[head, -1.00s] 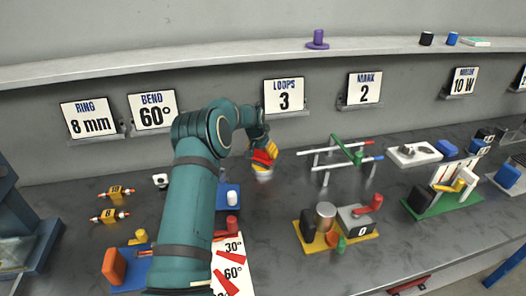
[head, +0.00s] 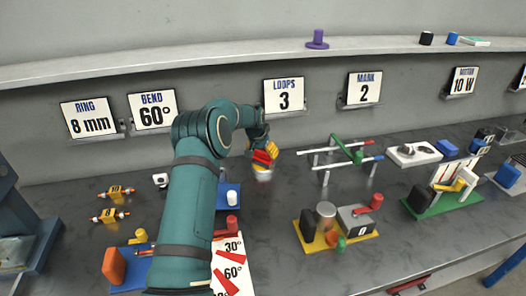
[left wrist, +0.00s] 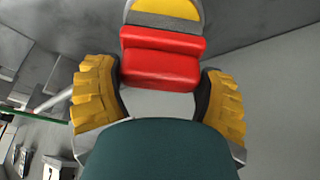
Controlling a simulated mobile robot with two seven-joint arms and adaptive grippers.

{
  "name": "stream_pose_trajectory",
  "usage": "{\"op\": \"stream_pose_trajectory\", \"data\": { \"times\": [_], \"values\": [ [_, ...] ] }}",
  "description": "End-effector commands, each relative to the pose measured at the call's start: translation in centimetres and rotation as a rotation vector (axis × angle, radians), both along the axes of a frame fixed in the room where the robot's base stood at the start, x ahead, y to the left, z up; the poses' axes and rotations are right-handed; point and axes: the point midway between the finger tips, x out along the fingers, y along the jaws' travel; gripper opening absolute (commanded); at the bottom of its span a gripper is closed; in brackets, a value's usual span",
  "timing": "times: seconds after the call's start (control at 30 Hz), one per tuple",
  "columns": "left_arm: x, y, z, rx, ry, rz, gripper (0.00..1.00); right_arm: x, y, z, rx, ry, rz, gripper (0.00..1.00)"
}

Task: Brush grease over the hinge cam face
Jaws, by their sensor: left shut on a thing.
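My left gripper (head: 264,157) has its yellow fingers shut on a red-handled tool (left wrist: 160,65), which I take for the brush; its tip is hard to make out. The tool is held over a small round pale pot (head: 263,175) on the bench. In the left wrist view a yellow half-round area with a grey rim (left wrist: 163,8) shows just beyond the red part; it may be the pot with yellow content. I cannot tell if tool and pot touch. I cannot tell for sure which part is the hinge cam face. My right gripper is not in view.
A blue base with a white cylinder (head: 232,197) and an angle card (head: 231,250) lie near my arm. Free bench shows around the pot.

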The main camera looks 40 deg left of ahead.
Motion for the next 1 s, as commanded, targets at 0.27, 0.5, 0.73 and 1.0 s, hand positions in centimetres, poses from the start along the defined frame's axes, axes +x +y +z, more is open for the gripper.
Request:
{"op": "stream_pose_trajectory", "data": {
  "times": [0.27,0.5,0.73,1.0],
  "values": [
    [0.0,0.0,1.5,0.0,0.0,0.0,0.41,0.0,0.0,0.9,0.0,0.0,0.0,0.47],
    [0.0,0.0,3.3,0.0,0.0,0.0,0.41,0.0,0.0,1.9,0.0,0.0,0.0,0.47],
    [0.0,0.0,4.9,0.0,0.0,0.0,0.41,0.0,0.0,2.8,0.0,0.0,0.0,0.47],
    [0.0,0.0,6.8,0.0,0.0,0.0,0.41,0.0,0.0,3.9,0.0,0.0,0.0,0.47]
  ]
}}
